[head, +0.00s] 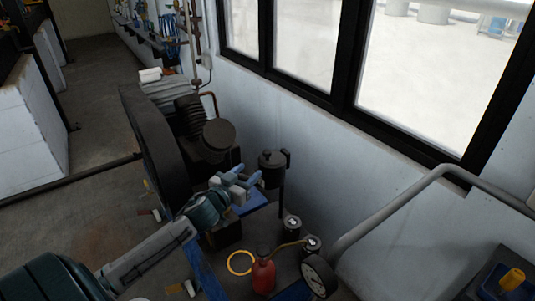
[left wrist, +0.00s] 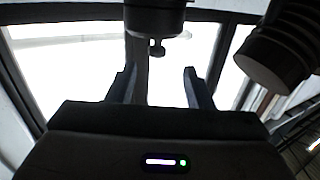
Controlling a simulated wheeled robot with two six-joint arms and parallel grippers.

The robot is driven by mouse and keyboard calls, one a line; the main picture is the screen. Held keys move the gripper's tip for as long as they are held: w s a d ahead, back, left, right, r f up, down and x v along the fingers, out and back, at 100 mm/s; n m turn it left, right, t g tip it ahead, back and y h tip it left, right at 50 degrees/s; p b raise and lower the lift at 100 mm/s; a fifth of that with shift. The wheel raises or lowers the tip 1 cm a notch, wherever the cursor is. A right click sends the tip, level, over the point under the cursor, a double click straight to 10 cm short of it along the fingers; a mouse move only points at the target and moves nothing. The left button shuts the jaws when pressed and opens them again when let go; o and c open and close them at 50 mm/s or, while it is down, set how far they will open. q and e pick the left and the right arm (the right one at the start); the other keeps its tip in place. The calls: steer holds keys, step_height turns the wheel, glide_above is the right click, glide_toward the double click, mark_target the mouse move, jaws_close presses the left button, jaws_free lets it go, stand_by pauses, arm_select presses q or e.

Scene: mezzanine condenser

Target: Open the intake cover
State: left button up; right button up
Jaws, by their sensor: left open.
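A black canister (head: 271,166) with a flat lid stands by the wall under the window, with a small dark part at its right side. I take its lid for the intake cover (head: 272,154), but cannot be sure. My left gripper (head: 252,180) is just left of the canister and empty. In the left wrist view, the open fingers (left wrist: 160,82) point toward a dark round body (left wrist: 155,12) with a small knob (left wrist: 157,48) under it. The knob shows between the fingers, apart from both. My right gripper is not in view.
A compressor with a large dark wheel (head: 150,140) and a round black housing (head: 219,134) stands left of the canister. A ribbed dark cylinder (left wrist: 275,55) is at right in the wrist view.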

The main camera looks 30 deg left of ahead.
mark_target(265, 153)
arm_select(q)
steer(key=w, duration=0.3)
steer(key=w+r+p, duration=0.1)
steer(key=w, duration=0.2)
steer(key=w+p, duration=0.1)
steer(key=w, duration=0.3)
steer(key=shift+r, duration=0.2)
steer(key=shift+w, duration=0.6)
steer(key=shift+c, duration=0.2)
jaws_close()
